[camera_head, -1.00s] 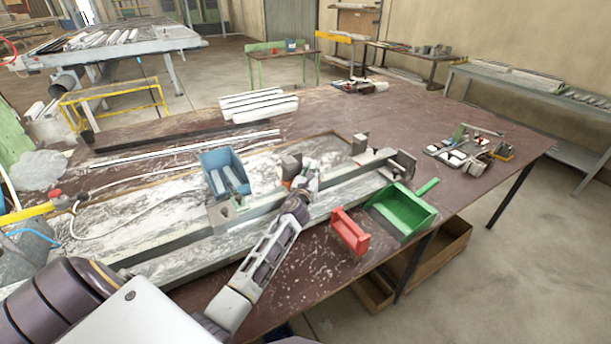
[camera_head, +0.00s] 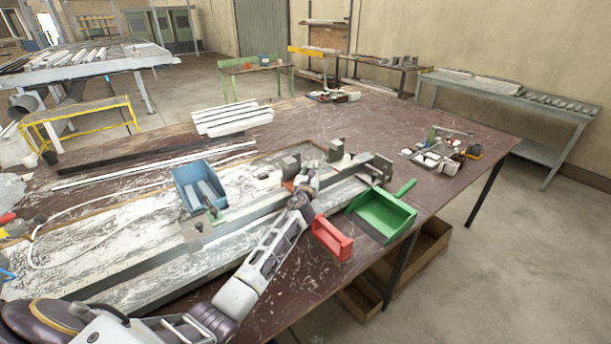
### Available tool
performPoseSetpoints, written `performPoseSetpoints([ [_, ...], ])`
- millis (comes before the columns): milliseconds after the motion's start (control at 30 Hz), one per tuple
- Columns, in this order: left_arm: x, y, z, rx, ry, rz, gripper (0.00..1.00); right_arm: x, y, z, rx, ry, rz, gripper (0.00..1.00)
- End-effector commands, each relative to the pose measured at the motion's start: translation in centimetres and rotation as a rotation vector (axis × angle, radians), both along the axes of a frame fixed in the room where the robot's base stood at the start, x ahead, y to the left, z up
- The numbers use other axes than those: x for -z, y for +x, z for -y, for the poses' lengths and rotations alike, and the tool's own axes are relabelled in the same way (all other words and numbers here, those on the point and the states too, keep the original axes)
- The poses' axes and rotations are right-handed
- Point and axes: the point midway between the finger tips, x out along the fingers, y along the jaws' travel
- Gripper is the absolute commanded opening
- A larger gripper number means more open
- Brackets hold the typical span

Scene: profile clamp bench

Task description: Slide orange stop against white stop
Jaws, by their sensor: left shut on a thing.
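My left gripper (camera_head: 306,183) is over the long metal rail, right of the blue bin, with its jaws closed. A small orange part (camera_head: 288,186), which I take for the orange stop, shows just left of the fingers, below a grey block (camera_head: 291,164). The fingers and wrist hide most of it and the exact contact. Another greyish block (camera_head: 336,149) stands farther right along the rail, with a visible gap to the first block. It may be the white stop; its colour is not clear. My right gripper is out of view.
A blue bin (camera_head: 187,183) stands left of the gripper. A red box (camera_head: 332,240) and a green scoop-like tray (camera_head: 383,223) lie close to its right. White profiles (camera_head: 232,117) lie behind.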

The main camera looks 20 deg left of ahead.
Motion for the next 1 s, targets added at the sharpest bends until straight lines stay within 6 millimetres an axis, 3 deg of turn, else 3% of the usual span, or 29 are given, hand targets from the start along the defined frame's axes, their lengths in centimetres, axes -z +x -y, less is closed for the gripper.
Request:
performPoseSetpoints([
  [367,0.1,0.2,0.2,0.001,0.001,-0.002,0.00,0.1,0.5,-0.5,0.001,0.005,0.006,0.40],
  [400,0.1,0.2,0.2,0.001,0.001,-0.002,0.26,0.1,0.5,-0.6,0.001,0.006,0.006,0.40],
  [433,0.1,0.2,0.2,0.001,0.001,-0.002,0.29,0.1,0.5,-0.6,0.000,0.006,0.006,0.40],
  [1000,0.0,-0.4,0.3,0.000,0.003,0.000,0.29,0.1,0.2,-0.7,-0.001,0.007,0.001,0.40],
])
